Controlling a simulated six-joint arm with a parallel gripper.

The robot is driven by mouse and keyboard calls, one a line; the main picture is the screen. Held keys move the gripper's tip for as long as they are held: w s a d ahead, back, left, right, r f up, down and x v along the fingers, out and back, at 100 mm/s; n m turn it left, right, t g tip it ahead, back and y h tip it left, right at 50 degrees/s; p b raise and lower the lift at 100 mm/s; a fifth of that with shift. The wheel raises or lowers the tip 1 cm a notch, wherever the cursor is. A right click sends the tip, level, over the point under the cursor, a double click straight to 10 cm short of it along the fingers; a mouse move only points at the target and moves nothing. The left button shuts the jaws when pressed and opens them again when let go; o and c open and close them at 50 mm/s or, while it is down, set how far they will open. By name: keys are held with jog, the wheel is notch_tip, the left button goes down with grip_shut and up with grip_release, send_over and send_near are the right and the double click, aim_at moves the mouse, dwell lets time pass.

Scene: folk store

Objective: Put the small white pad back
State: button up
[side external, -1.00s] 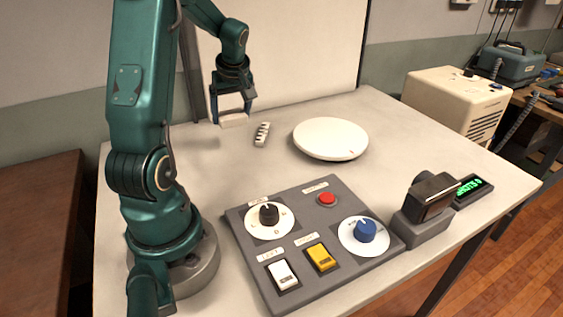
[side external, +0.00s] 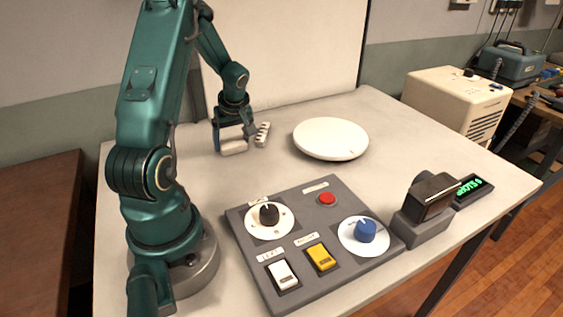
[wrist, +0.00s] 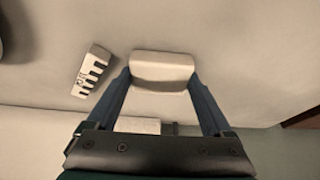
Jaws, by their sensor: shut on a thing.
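The small white pad (side external: 233,148) is between the fingers of my gripper (side external: 234,141), at the back left of the table beside my arm. In the wrist view the pad (wrist: 162,72) spans the gap between the fingertips of my gripper (wrist: 161,82), which is shut on it. Its underside is hidden, and I cannot tell whether it touches the table. A small pale notched block (side external: 262,134) lies just right of the gripper; it shows at the left in the wrist view (wrist: 91,70).
A white round disc (side external: 331,138) lies to the right. A grey control panel (side external: 300,215) with knobs, switches and a red button is in front. A dark device on a grey stand (side external: 422,232) and a green-lit display (side external: 472,188) stand at right.

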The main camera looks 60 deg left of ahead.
jog(key=o, duration=1.4)
jog(key=shift+f, duration=0.1)
jog(key=shift+c, duration=0.2)
jog(key=v, duration=1.2)
jog(key=w+d+r+m+t+h, duration=0.1)
jog(key=d+r+m+t, duration=0.1)
jog(key=d+m, duration=0.35)
jog(key=w+d+r+m+t, duration=0.1)
jog(key=d+r+m, duration=0.15)
jog(key=d, duration=0.65)
jog(key=s+d+m+t+h, duration=0.1)
jog(key=s+d+m, duration=0.2)
jog(key=d+m, duration=0.2)
jog(key=s+d+m+t+h, duration=0.1)
jog(key=s+d+m+h, duration=0.1)
jog(key=d+m, duration=0.3)
jog(key=s+d, duration=0.1)
jog(key=d, duration=0.1)
jog(key=shift+d+t+h, duration=0.3)
jog(key=shift+d, duration=0.1)
jog(key=shift+w, duration=0.1)
